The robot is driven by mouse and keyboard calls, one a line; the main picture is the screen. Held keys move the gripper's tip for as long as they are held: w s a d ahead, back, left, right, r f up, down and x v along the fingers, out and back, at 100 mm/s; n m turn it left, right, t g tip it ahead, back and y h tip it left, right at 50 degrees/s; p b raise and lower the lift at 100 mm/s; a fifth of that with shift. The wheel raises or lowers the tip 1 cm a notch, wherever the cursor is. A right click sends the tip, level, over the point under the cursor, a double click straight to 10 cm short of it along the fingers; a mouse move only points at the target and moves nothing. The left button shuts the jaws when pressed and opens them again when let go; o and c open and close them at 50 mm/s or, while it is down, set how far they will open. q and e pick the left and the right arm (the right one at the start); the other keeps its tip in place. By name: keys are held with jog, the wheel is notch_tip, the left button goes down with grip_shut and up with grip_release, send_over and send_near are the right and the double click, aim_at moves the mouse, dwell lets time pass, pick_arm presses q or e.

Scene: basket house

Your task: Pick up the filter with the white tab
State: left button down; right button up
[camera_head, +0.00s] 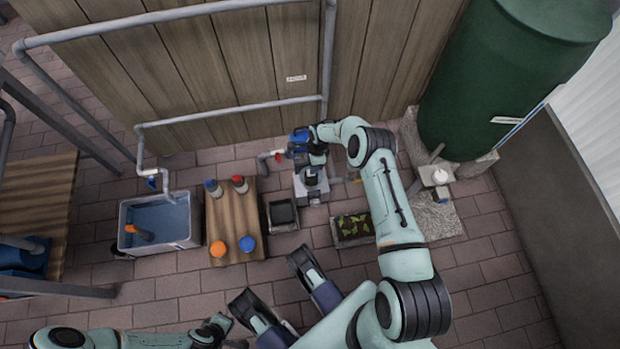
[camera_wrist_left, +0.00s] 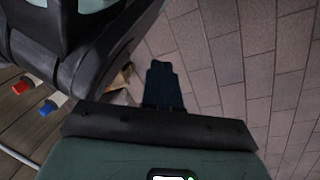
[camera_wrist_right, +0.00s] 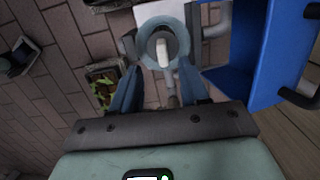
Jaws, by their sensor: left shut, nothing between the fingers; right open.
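In the right wrist view a pale blue-grey ring-shaped piece with an upright white tab (camera_wrist_right: 163,50), apparently the filter, sits on a grey unit just beyond my fingertips. My right gripper (camera_wrist_right: 159,70) is open, its two blue fingers to either side below the ring; contact cannot be told. In the head view my right gripper (camera_head: 314,158) is over the grey unit (camera_head: 311,190) by the wooden wall and hides the filter. My left gripper (camera_head: 222,322) is shut and empty, low at the left; its closed fingers show in the left wrist view (camera_wrist_left: 163,85).
A blue open-sided part (camera_wrist_right: 243,50) stands close to my right gripper's right side. A wooden stand (camera_head: 232,215) holds bottles and caps beside a water tub (camera_head: 128,238).

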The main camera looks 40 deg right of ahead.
aim_at(311, 177)
jog(key=f+b, duration=0.1)
jog(key=f, duration=0.1)
jog(key=f+b, duration=0.1)
jog(key=f, duration=0.1)
jog(key=f+b, duration=0.1)
jog(key=f, duration=0.2)
jog(key=shift+w+a, duration=0.15)
jog(key=shift+w, duration=0.1)
pick_arm(q)
jog(key=s+f+g, duration=0.2)
jog(key=s+f, duration=0.1)
jog(key=s, duration=0.3)
jog(key=shift+s+a+f+n, duration=0.2)
jog(key=shift+a+f+n, duration=0.1)
jog(key=shift+a+f, duration=0.1)
pick_arm(e)
jog(key=shift+c, duration=0.3)
grip_shut()
